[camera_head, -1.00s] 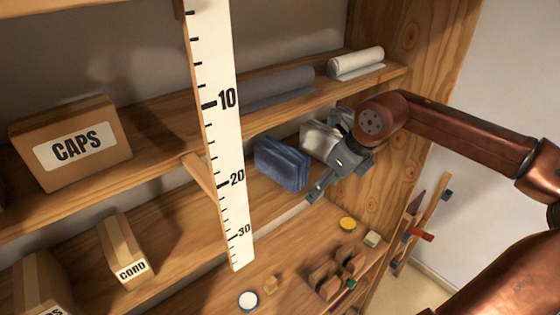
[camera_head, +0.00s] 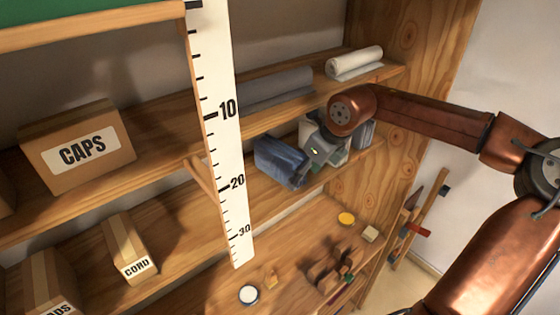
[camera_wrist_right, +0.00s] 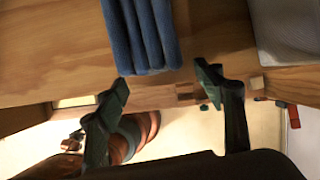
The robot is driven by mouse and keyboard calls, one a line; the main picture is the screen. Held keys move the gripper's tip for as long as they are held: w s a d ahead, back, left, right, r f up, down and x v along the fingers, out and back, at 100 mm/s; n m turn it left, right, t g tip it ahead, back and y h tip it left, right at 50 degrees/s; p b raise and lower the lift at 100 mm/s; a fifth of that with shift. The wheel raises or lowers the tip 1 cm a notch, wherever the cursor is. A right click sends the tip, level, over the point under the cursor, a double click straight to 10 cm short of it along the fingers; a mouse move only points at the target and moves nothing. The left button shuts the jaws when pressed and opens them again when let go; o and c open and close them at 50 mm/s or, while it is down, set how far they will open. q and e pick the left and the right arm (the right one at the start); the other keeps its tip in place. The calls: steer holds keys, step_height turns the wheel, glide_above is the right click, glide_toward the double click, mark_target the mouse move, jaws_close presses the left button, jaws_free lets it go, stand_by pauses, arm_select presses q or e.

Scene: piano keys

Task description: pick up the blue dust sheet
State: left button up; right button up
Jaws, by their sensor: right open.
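The blue dust sheet (camera_head: 279,158) is a folded bundle on the middle shelf, just right of the measuring strip. It also shows in the right wrist view as a blue folded stack (camera_wrist_right: 140,35) at the top. My right gripper (camera_head: 304,174) is at the sheet's right side and hides part of it. In the wrist view its two fingers (camera_wrist_right: 163,77) are apart with nothing between them; the sheet's near end lies just beyond the fingertips. Whether a finger touches it I cannot tell. My left gripper is not in view.
The white measuring strip (camera_head: 222,130) stands left of the sheet. Pale folded cloth (camera_head: 308,130) and a grey-blue folded item (camera_head: 363,135) sit behind my gripper. A white roll (camera_head: 354,60) lies on the shelf above. The wooden side panel (camera_head: 405,80) bounds the right.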

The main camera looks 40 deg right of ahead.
steer(key=shift+w+a+p, duration=0.2)
steer(key=shift+w+p, duration=0.1)
steer(key=shift+w, duration=0.8)
steer(key=shift+x, duration=1.65)
steer(key=shift+w+r, duration=0.1)
steer(key=c, duration=1.6)
steer(key=shift+o, duration=0.2)
steer(key=shift+r, duration=0.25)
